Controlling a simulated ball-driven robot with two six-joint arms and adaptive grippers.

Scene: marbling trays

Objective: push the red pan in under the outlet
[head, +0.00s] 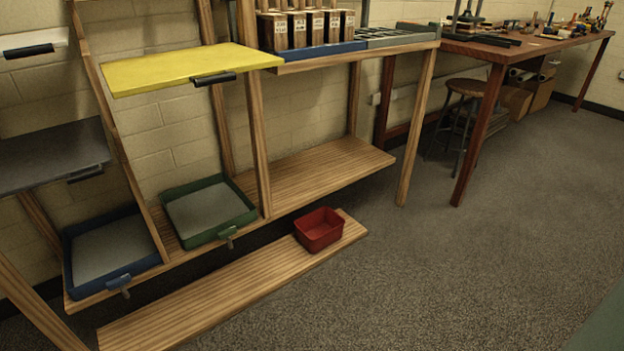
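The red pan (320,240) is a small open rectangular tub. It sits upright on a low wooden plank (215,298), near the plank's right end. A green tray (212,239) on the low shelf behind has a small grey outlet fitting (229,239) on its front. A blue tray (116,281) further left has a similar fitting (121,284). The pan stands to the right of both fittings, apart from them. I cannot tell which fitting the task means. Neither of my grippers is in view.
A wooden rack post (258,140) rises behind the plank. The low shelf (315,173) is bare to the right of the green tray. A yellow board (180,69) juts out above. Carpet in front is clear. A stool (468,88) stands by the back table.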

